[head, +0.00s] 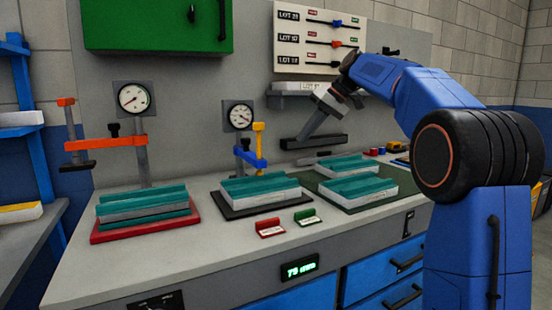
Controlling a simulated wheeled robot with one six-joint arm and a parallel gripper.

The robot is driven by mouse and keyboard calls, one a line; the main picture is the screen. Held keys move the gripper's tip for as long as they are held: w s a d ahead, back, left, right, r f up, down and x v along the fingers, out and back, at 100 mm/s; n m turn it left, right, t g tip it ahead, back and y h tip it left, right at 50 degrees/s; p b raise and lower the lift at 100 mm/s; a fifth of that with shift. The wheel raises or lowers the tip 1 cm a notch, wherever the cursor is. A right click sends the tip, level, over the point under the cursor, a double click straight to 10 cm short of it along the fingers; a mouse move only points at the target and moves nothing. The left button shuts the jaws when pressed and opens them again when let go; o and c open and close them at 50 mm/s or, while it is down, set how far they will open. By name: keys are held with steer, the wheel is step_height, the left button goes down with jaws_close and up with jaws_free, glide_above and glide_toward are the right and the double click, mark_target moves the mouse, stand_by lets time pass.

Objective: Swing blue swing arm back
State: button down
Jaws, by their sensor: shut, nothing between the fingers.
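The blue swing arm (250,158) is on the post of the middle gauge (239,117), above the back of the middle sandwich panel (261,188). A yellow upright piece (259,136) stands at its right end and a black knob is near its left end. Whether it touches the panel I cannot tell. My gripper (304,137) is shut and empty. It points down and left in front of the back wall, near a dark ledge, to the right of the blue swing arm and apart from it.
An orange swing arm (105,143) is on the left gauge post, behind the panel on the red base (145,229). A third panel (358,181) lies on a green mat at right. Red (270,228) and green (307,218) blocks sit at the front. A slider board (318,38) hangs above.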

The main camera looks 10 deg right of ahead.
steer(key=shift+w+r, duration=0.15)
steer(key=shift+w, duration=0.25)
steer(key=x, duration=0.9)
steer(key=shift+a, duration=0.1)
steer(key=a, duration=0.3)
steer(key=shift+s+f, duration=0.35)
steer(key=shift+f, duration=0.05)
steer(key=shift+s+a, duration=0.15)
steer(key=shift+a, duration=0.45)
steer(key=shift+a, duration=0.1)
